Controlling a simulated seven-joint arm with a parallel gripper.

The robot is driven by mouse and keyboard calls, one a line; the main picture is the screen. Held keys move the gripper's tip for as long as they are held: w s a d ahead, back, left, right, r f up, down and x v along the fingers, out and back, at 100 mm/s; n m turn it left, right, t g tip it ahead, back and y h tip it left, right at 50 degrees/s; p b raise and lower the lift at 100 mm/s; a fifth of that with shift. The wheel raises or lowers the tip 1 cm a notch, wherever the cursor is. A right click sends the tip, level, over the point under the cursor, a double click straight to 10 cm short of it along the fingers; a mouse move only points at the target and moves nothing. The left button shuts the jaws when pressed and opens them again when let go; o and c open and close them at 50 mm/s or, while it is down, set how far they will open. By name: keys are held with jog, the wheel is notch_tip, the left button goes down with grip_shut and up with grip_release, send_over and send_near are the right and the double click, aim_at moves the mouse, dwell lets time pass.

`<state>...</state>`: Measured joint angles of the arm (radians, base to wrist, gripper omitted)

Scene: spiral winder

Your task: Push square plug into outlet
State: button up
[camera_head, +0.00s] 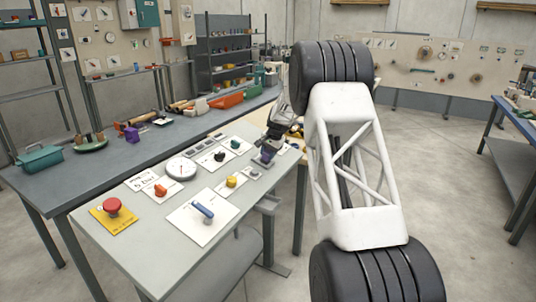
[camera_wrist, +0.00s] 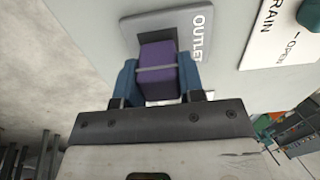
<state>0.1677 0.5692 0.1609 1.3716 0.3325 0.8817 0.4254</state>
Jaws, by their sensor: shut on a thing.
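In the wrist view my gripper (camera_wrist: 158,82) has its two blue fingers shut on the purple square plug (camera_wrist: 158,68), one finger on each side. My arm covers part of this area.
The panel table (camera_head: 130,245) carries a red button (camera_head: 112,206), a blue lever (camera_head: 203,212), a yellow knob (camera_head: 232,181), an orange knob (camera_head: 160,190) and a round dial (camera_head: 181,168). A longer bench (camera_head: 55,190) stands behind. In the wrist view a "DRAIN" label plate (camera_wrist: 283,35) is right of the outlet.

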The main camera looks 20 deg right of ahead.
jog(key=shift+w+a+f, duration=0.1)
jog(key=shift+w+f, duration=0.05)
jog(key=shift+f, duration=0.35)
dwell(0.3)
jog(key=o, duration=1)
jog(key=shift+c, duration=0.2)
jog(key=shift+v, duration=3.9)
